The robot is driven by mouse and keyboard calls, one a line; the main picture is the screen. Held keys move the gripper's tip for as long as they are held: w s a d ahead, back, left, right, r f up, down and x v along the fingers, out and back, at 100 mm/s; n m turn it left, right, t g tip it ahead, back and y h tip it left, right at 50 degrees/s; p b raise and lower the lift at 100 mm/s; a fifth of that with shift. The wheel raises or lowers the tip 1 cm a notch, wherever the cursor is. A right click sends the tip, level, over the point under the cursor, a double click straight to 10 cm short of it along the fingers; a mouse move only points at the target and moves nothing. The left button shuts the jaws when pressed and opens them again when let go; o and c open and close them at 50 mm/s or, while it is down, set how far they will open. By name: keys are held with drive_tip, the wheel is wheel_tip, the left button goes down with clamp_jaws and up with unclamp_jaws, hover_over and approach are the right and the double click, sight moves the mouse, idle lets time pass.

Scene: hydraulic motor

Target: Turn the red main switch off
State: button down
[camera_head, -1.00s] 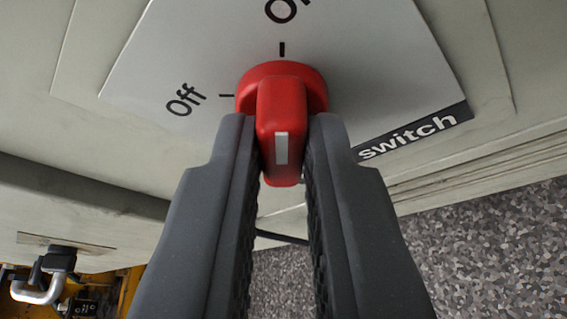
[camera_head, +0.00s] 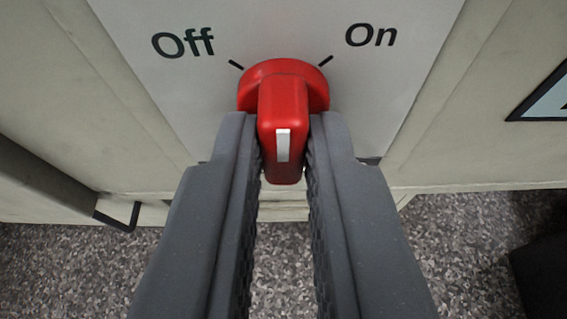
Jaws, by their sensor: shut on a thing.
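The red main switch (camera_head: 283,105) is a round red knob with a raised handle and a white stripe, mounted on a pale grey plate (camera_head: 265,25). My gripper (camera_head: 283,140) is shut on the handle, one dark grey finger on each side. The Off label (camera_head: 183,43) and its tick are at upper left of the knob. The On label (camera_head: 371,35) and its tick are at upper right. The handle lines up with neither tick; its line runs about midway between them.
The plate sits on a beige cabinet panel (camera_head: 440,120). A dark handle (camera_head: 120,217) is at lower left, and part of a blue-and-black sign (camera_head: 548,98) is at right. Speckled floor (camera_head: 70,270) shows below, with a dark object at lower right.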

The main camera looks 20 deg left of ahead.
drive_tip(key=n, duration=0.1)
drive_tip(key=n+h+b, duration=0.2)
drive_tip(key=shift+s+a+f+t, duration=0.1)
drive_tip(key=shift+a+f+t, duration=0.05)
drive_tip(key=shift+f+t, duration=0.15)
drive_tip(key=n+t+h+b, duration=0.1)
drive_tip(key=n+h+b, duration=0.1)
drive_tip(key=n+b, duration=0.1)
drive_tip(key=shift+a, duration=0.1)
drive_tip(key=shift+n, duration=0.4)
drive_tip(key=c, duration=1.5)
unclamp_jaws()
drive_tip(key=shift+o, duration=0.2)
drive_tip(key=shift+r, duration=0.1)
drive_tip(key=shift+s+r, duration=0.25)
drive_tip(key=shift+s, duration=0.3)
drive_tip(key=p+v, duration=0.2)
drive_tip(key=v, duration=1)
drive_tip(key=shift+s+a+f+p, duration=0.2)
drive_tip(key=shift+s+p, duration=0.1)
drive_tip(key=shift+p, duration=0.1)
